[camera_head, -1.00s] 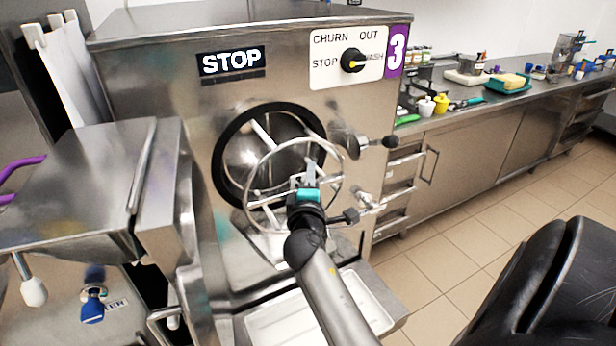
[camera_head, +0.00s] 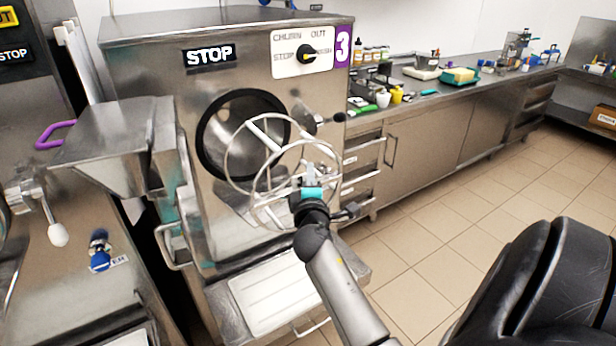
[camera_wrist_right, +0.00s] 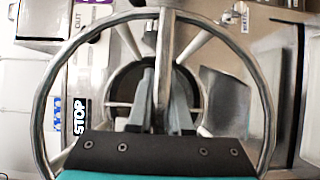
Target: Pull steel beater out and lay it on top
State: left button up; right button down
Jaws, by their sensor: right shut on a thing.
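The steel beater (camera_head: 233,178), a frame of two rings joined by bars, is in front of the round opening (camera_head: 212,138) of the batch freezer marked 3. It appears out of the barrel, its rear ring overlapping the opening in the head view. My right gripper (camera_head: 312,181) is shut on the beater at its near ring. In the right wrist view, the fingers (camera_wrist_right: 162,100) close around a bar in the middle of the ring (camera_wrist_right: 40,105), with the dark opening behind. The freezer's flat steel top (camera_head: 200,24) is above the STOP panel. My left gripper is not in view.
A hopper-like steel box (camera_head: 110,150) juts out left of the opening. A white drip tray (camera_head: 270,290) is below it.

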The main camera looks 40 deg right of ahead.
jog(key=shift+s+r, duration=0.15)
jog(key=shift+r, duration=0.1)
jog(key=shift+p, duration=0.3)
jog(key=shift+s, duration=0.1)
